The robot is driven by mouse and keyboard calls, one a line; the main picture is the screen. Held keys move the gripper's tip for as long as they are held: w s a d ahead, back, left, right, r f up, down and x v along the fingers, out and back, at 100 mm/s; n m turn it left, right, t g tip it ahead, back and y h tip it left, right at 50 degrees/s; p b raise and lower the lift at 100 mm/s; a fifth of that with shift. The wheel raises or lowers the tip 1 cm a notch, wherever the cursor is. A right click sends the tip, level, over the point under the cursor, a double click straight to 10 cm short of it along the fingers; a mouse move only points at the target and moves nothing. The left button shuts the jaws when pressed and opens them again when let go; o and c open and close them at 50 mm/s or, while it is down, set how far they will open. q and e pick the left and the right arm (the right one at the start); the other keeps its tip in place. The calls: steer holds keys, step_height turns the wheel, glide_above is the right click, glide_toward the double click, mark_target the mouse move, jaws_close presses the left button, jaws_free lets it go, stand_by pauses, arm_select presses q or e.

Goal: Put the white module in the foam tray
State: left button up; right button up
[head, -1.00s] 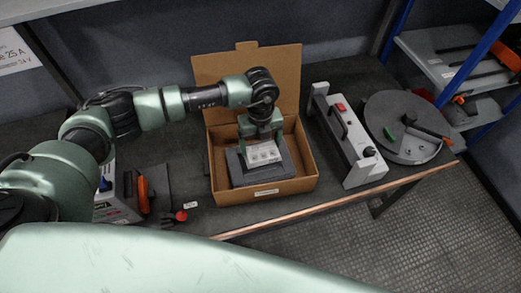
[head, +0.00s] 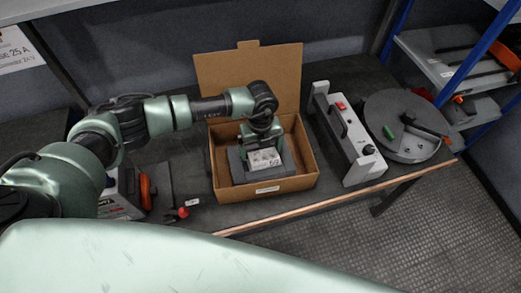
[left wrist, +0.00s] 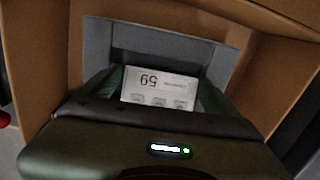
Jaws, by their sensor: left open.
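The white module (head: 266,161) carries a printed label and sits in the recess of the grey foam tray (head: 239,176), inside an open cardboard box. In the left wrist view the module (left wrist: 160,86) lies between my fingers, with the foam rim (left wrist: 97,45) around and behind it. My left gripper (head: 262,149) is open and points down over the module, one finger on each side. Its fingers hide the module's side edges, so I cannot tell how deep it sits. My right gripper is not in view.
The cardboard box (head: 306,165) has walls around the tray and a raised lid (head: 245,78) behind. A white panel with a handle (head: 361,165) and a grey disc (head: 405,145) stand to the right. A device with an orange handle (head: 146,192) is at the left.

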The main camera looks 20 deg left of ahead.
mark_target(261, 152)
arm_select(q)
steer(key=shift+s+f, duration=0.35)
steer(key=shift+r, duration=0.3)
step_height(261, 152, up, 12)
steer(key=b, duration=0.2)
steer(key=shift+w+f, duration=0.2)
steer(key=shift+w, duration=0.15)
stand_by(0.8)
steer(key=shift+d+f, duration=0.1)
